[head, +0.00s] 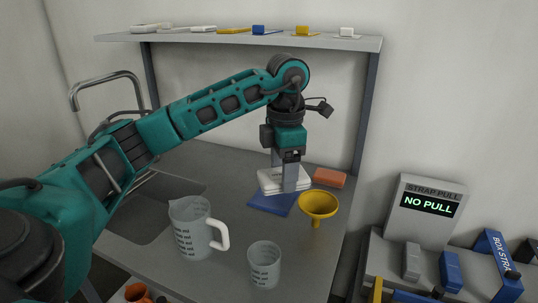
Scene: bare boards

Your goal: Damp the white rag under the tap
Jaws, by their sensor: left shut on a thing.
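A folded white rag (270,183) lies over a blue flat cloth on the grey counter. My left gripper (288,184) points straight down at it, its fingers shut on the white rag. Whether the rag touches the blue cloth is hard to tell. The tap (106,78), a bent grey metal spout, stands at the left over the sink (150,205), partly behind my left arm. My right gripper is out of view.
A measuring jug (190,232), a clear beaker (264,265), a yellow funnel (318,206), the blue cloth (270,204) and an orange-red sponge (329,177) are on the counter. A shelf (365,44) with small items runs above.

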